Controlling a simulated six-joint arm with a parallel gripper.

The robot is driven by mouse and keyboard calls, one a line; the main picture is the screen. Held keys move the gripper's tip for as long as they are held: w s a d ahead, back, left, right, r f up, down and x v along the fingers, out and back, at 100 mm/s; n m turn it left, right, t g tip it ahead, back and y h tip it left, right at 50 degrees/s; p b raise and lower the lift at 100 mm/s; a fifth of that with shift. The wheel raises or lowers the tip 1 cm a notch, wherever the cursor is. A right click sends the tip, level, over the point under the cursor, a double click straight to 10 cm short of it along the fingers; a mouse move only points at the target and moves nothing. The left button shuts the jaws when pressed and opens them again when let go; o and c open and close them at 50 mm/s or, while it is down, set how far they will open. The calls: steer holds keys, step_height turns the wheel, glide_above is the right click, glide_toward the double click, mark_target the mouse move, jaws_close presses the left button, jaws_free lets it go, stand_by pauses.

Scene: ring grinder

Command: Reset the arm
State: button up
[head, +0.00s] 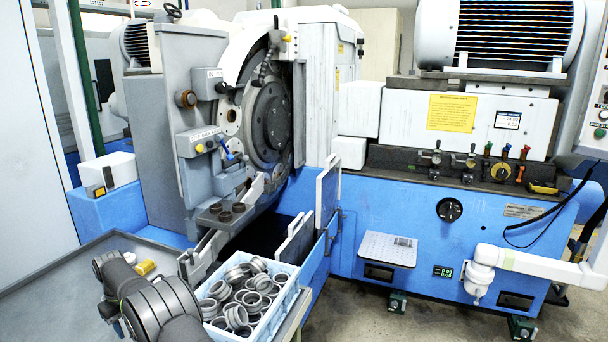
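My grey arm (160,305) shows at the lower left of the head view, with its rounded links bent over the grey table beside the crate. I cannot make out my gripper or its fingertips, so whether it is open or holds anything is not shown. A light blue crate (262,331) full of loose metal rings (240,295) stands just right of the arm, and the arm covers part of its left side.
The blue and grey ring grinder (400,215) fills the middle and right. A panel door (327,192) stands open behind the crate. A small yellow object (145,267) lies close to my arm. The grey table (60,290) is mostly bare at left. A white pipe (535,265) juts out at right.

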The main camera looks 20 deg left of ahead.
step_height(320, 180, down, 9)
steer(key=shift+r, duration=0.1)
steer(key=m, duration=1.2)
steer(key=shift+r, duration=1.7)
